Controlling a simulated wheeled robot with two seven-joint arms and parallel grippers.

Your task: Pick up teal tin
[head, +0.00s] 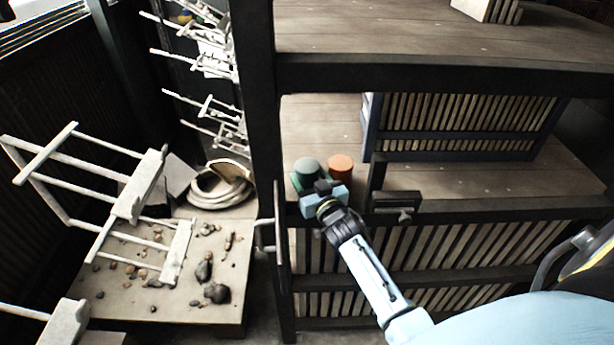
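The teal tin (307,168) stands on the wooden shelf, near its front left corner by the dark post. An orange-brown tin (341,166) stands just right of it. My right gripper (316,188) reaches in from the lower right and is at the near side of the teal tin, covering its lower front. Its fingertips are small and partly hidden, so I cannot tell whether they are open, shut or touching the tin. My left gripper is not in view.
The dark post (262,120) rises close to the left of the tins. An upper shelf (420,35) overhangs them. A slatted crate (455,125) stands to the right behind. A low table (215,310) with scattered stones and pale hanger frames (135,195) are at left.

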